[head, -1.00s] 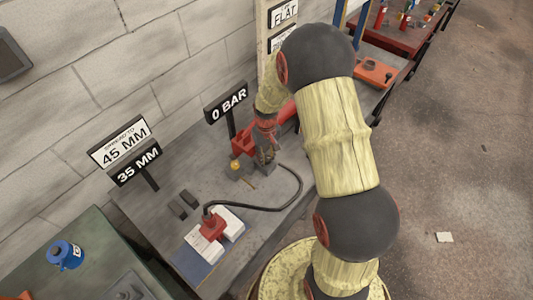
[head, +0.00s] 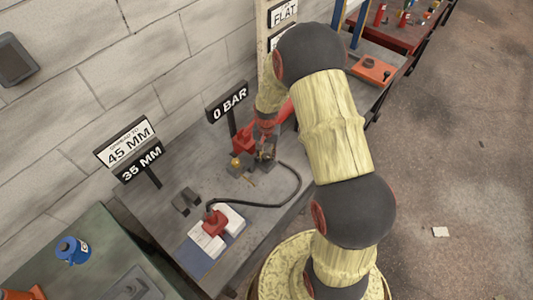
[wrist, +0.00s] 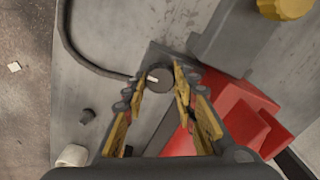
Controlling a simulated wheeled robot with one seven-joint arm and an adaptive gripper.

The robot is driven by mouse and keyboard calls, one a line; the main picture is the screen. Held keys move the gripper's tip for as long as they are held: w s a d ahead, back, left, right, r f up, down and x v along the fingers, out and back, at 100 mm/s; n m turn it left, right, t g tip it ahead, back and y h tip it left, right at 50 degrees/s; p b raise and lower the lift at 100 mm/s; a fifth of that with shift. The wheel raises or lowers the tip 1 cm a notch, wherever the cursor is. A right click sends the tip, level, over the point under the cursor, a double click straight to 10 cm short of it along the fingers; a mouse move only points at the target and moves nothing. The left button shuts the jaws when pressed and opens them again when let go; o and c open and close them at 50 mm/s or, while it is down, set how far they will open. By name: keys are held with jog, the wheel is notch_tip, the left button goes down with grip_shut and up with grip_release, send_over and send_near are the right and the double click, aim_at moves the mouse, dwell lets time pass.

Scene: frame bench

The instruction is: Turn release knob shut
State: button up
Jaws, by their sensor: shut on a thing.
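The release knob (wrist: 160,76) is a small dark round knob with a white mark, which points left in the wrist view. It sits on a grey block beside the red pump body (wrist: 238,117). My gripper (wrist: 160,84) is shut on the knob, with one yellow-padded finger on each side. In the head view my gripper (head: 265,149) is low over the bench beside the red pump (head: 243,138), and it hides the knob there. A sign (head: 228,101) behind reads 0 BAR.
A black hose (head: 298,190) curves from the pump area to a red spreader (head: 214,222) between white blocks. Signs reading 45 MM (head: 128,146) and 35 MM (head: 139,165) stand at the left. A yellow round part (head: 236,162) is close to my gripper.

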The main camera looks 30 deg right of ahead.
aim_at(266, 156)
dwell(0.5)
jog(key=o, duration=1.2)
jog(key=shift+c, duration=0.2)
notch_tip(266, 156, up, 12)
